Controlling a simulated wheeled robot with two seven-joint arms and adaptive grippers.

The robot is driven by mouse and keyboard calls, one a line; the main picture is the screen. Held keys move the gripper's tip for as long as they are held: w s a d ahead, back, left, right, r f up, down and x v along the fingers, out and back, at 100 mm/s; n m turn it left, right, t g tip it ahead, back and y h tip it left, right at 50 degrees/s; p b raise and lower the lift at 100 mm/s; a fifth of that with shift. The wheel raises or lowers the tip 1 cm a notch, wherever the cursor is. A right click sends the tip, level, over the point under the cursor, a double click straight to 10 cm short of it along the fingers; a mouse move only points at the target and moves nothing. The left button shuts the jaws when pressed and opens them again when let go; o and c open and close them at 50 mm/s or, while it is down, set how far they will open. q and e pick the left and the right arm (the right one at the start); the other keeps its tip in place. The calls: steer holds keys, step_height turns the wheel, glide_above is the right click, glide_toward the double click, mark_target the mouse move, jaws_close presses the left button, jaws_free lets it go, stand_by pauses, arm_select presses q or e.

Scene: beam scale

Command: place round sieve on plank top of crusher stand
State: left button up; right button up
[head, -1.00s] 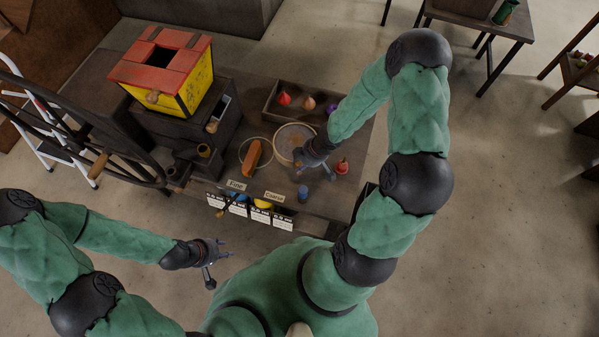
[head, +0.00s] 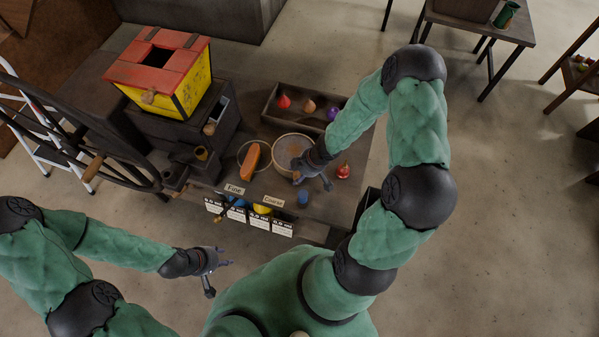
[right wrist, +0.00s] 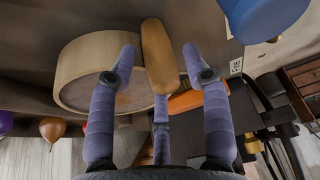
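The round sieve (head: 292,152), with a pale wooden rim, lies on the dark workbench. It fills the left of the right wrist view (right wrist: 88,62). My right gripper (head: 313,181) is at its near right side with fingers spread. In the right wrist view a tan, rounded, handle-like piece (right wrist: 158,52) beside the rim lies between the fingers. No finger clearly closes on it. The dark crusher stand (head: 220,128) is at the left, carrying a yellow box with a red top (head: 165,75). My left gripper (head: 222,268) is open and empty in front of the bench.
A tray (head: 270,113) with coloured pear-shaped pieces is behind. A red piece (head: 343,171) and a blue cup (head: 303,196) stand near the right gripper. Labelled cards (head: 282,228) hang along the front.

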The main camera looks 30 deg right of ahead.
steer(key=shift+r, duration=0.1)
steer(key=p+v, duration=0.9)
steer(key=v, duration=0.3)
steer(key=s+a+f+m+g, duration=0.1)
steer(key=s+a+f+m, duration=0.1)
steer(key=a, duration=0.4)
steer(key=s+a+f+m+g, duration=0.1)
steer(key=s+a+f+m, duration=0.1)
steer(key=a+m, duration=0.3)
steer(key=s+a+f+m+y, duration=0.1)
steer(key=s+a+f+m, duration=0.2)
steer(key=a, duration=0.5)
steer(key=shift+a+f+m+g, duration=0.25)
steer(key=shift+f+m+g, duration=0.15)
steer(key=shift+f, duration=0.35)
